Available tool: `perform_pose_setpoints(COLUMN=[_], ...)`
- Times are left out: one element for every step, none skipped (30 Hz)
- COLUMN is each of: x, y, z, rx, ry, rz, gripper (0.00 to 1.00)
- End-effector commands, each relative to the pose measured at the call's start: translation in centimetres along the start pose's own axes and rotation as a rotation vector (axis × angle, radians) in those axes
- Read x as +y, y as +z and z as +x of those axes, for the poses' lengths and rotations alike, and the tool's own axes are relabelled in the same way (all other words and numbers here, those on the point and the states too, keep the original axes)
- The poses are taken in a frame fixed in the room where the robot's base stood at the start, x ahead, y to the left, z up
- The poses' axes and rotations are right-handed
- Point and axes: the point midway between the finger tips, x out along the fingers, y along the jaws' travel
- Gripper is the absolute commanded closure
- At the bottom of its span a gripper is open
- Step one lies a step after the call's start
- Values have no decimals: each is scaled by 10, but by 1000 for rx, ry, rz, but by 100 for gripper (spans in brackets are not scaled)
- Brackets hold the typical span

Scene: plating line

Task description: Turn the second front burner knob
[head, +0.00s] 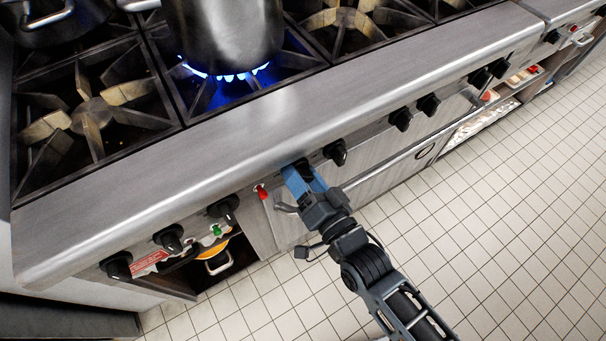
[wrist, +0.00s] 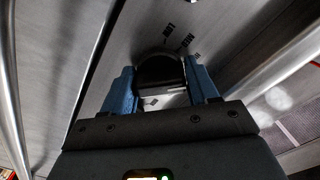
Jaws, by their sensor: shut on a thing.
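My gripper (head: 300,172) reaches the front panel of the range. Its blue fingers are shut on a black burner knob (head: 304,166), one on each side of it. In the wrist view my gripper (wrist: 162,88) holds the same round black knob (wrist: 160,70) between the two blue fingers. Small dark lettering shows on the panel beside the knob. Another black knob (head: 336,151) sits just right of the held one. The knob's exact turn angle is hard to tell.
A steel pot (head: 225,32) stands over a lit burner with blue flame. More knobs (head: 223,209) line the panel to the left and right. A red button (head: 262,191) is just left of my gripper. Tiled floor (head: 500,220) is clear in front.

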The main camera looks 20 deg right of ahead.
Motion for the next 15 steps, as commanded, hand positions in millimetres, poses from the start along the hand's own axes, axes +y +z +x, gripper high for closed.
perform_pose_setpoints(x=[0, 0, 0, 0, 0, 1, 1, 1, 1, 1, 1, 1, 1, 1, 1], y=[0, 0, 0, 0, 0, 0, 0, 0, 0, 0, 0, 0, 0, 0, 0], z=[0, 0, 0, 0, 0, 0, 0, 0, 0, 0, 0, 0, 0, 0, 0], rx=[0, 0, 0, 0, 0, 0, 0, 0, 0, 0, 1, 0, 1, 0, 0], ry=[1, 1, 1, 1, 1, 1, 1, 1, 1, 1, 2, 2, 1, 1, 1], rz=[0, 0, -1, -2, -4, -8, -13, -19, -30, -39, -50, -67, -84, -101, -126], gripper=[72, 72, 72, 72, 72, 72, 72, 72, 72, 72, 72, 72, 72, 72, 72])
